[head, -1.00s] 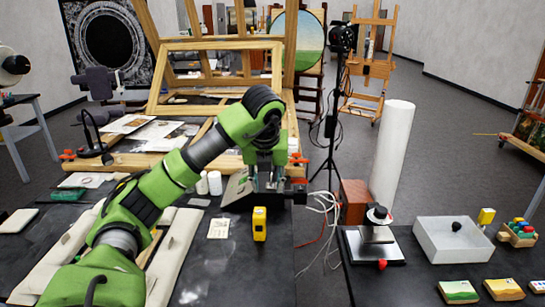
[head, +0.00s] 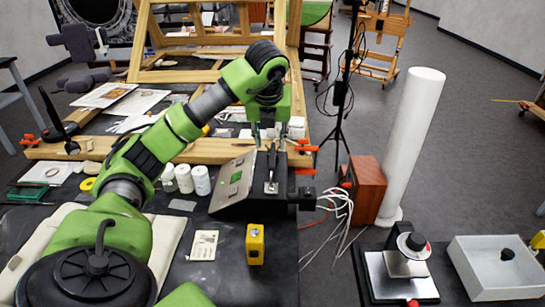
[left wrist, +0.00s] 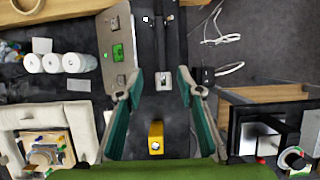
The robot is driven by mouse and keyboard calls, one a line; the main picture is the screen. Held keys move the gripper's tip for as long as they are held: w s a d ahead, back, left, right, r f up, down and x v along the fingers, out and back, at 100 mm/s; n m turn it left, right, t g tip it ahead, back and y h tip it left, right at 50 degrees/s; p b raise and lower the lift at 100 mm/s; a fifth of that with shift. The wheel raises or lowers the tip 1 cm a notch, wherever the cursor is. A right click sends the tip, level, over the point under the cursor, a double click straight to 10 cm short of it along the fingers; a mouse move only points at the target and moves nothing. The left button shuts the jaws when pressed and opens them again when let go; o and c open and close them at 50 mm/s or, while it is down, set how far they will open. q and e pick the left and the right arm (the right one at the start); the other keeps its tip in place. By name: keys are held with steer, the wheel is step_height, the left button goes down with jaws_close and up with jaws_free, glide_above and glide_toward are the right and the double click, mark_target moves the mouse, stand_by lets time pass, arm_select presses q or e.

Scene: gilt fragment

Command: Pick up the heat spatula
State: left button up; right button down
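The heat spatula (head: 271,172) appears to be the slim tool with a metal end lying on the right side of a black control station (head: 236,190). In the left wrist view the metal end (left wrist: 163,80) shows between the finger lines, with a dark bar running up from it. My left gripper (head: 269,137) is over the back end of the tool, its fingers apart. In the left wrist view the left gripper (left wrist: 161,85) is open with nothing between its fingers; contact with the tool cannot be told. My right gripper is not in view.
White bottles (head: 184,178) stand left of the station. A yellow box (head: 255,244) and a pale card (head: 204,245) lie in front. A wooden frame (head: 210,150) is behind. White cables (head: 338,205) and a reddish-brown box (head: 367,190) are at the right.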

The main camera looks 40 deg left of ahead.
mark_target(272, 161)
arm_select(q)
steer(key=p+x, duration=0.1)
steer(key=x, duration=0.5)
steer(key=shift+w+a+f, duration=0.1)
steer(key=shift+f, duration=0.25)
steer(key=shift+w+f+p, duration=0.15)
steer(key=shift+f+p, duration=0.3)
steer(key=shift+f, duration=0.05)
steer(key=p+x, duration=0.1)
steer(key=x, duration=0.2)
steer(key=shift+w+f, duration=0.1)
steer(key=shift+f, duration=0.2)
steer(key=shift+w+a+f, duration=0.1)
steer(key=shift+f, duration=0.3)
steer(key=shift+c, duration=0.7)
jaws_close()
